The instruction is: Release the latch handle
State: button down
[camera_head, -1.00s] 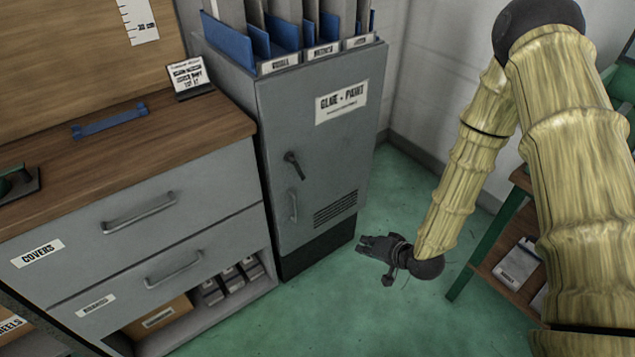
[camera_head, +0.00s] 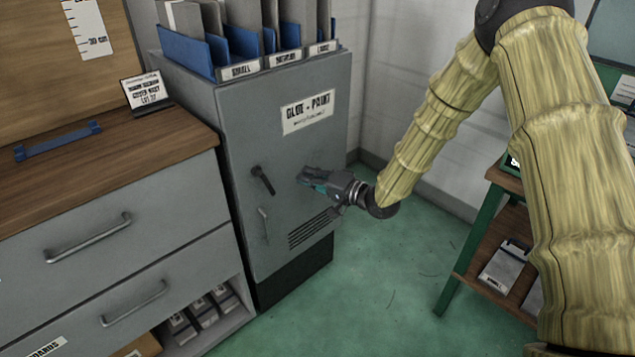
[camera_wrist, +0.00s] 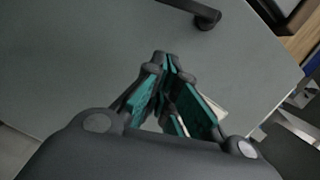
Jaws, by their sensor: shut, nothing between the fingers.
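The dark latch handle (camera_head: 262,180) sits tilted on the front of the grey "GLUE + PAINT" cabinet (camera_head: 290,160). In the wrist view the latch handle (camera_wrist: 202,14) shows at the top, beyond the fingertips. My gripper (camera_head: 302,174) is in front of the cabinet door, to the right of the latch handle and apart from it. In the wrist view my gripper (camera_wrist: 163,60) has its teal-padded fingers together at the tips, with nothing between them. A lighter pull handle (camera_head: 263,224) is below the latch handle.
Grey drawers (camera_head: 90,240) under a wooden worktop (camera_head: 100,165) stand left of the cabinet. Blue file holders (camera_head: 245,60) sit on top of the cabinet. A green-legged shelf (camera_head: 470,240) stands at right. Green floor (camera_head: 370,300) is clear between.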

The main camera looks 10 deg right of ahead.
aim_at(269, 178)
jog(key=x, duration=0.4)
jog(key=shift+w+a+f, duration=0.1)
jog(key=shift+w+a, duration=0.05)
jog(key=shift+a, duration=0.1)
jog(key=shift+s+a+f+b, duration=0.35)
jog(key=shift+s+a, duration=0.3)
jog(key=shift+a, duration=0.15)
jog(key=shift+s+a+f, duration=0.25)
jog(key=shift+s+a, duration=0.25)
jog(key=shift+a, duration=0.15)
jog(key=shift+s+a+f+m+p, duration=0.15)
jog(key=shift+s+a+m+p, duration=0.1)
jog(key=shift+m+p, duration=0.2)
jog(key=shift+s+a+f+m+p, duration=0.25)
jog(key=shift+a+f+m+p, duration=0.1)
jog(key=shift+f+m+p, duration=0.15)
jog(key=shift+s+a, duration=0.1)
jog(key=shift+a, duration=0.05)
